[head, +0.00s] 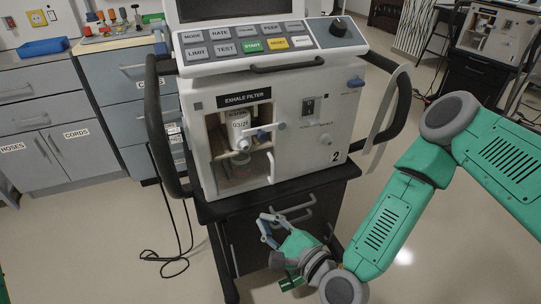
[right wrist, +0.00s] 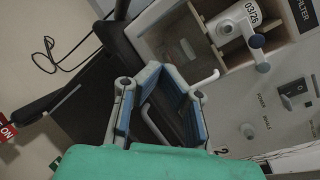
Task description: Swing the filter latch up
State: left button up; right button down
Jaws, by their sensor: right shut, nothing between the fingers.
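The ventilator (head: 310,130) stands on a black cart, with an EXHALE FILTER bay on its front. A white filter (head: 240,124) marked 03/26 sits in the bay. My right gripper (head: 268,222) is shut and empty, below the bay in front of the cart. In the right wrist view its blue-padded fingers (right wrist: 162,72) are apart from the filter and lever. My left gripper is out of view.
A white handle (head: 271,168) stands out at the bay's lower right. Black side rails (head: 160,125) flank the ventilator. A black cable lies on the floor at left.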

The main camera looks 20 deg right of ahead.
aim_at(265, 132)
jog(key=w+d+r+m+t+h, duration=0.4)
jog(key=d+r+m+t, duration=0.15)
jog(key=m, duration=0.35)
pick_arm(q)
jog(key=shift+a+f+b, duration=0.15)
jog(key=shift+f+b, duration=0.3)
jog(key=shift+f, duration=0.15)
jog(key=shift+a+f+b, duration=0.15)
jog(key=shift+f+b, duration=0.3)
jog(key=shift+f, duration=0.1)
pick_arm(e)
jog(key=d+x, duration=0.1)
jog(key=x, duration=0.9)
jog(key=shift+a, duration=0.2)
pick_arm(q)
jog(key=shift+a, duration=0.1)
pick_arm(e)
jog(key=shift+w+a+r+g, duration=0.1)
jog(key=shift+w+a+g, duration=0.05)
jog(key=shift+a+g, duration=0.1)
pick_arm(q)
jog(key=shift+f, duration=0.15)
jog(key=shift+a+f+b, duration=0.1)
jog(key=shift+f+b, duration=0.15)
jog(key=shift+b, duration=0.05)
pick_arm(e)
jog(key=shift+r+m+h, duration=0.1)
jog(key=shift+m+h, duration=0.3)
jog(key=shift+m, duration=0.1)
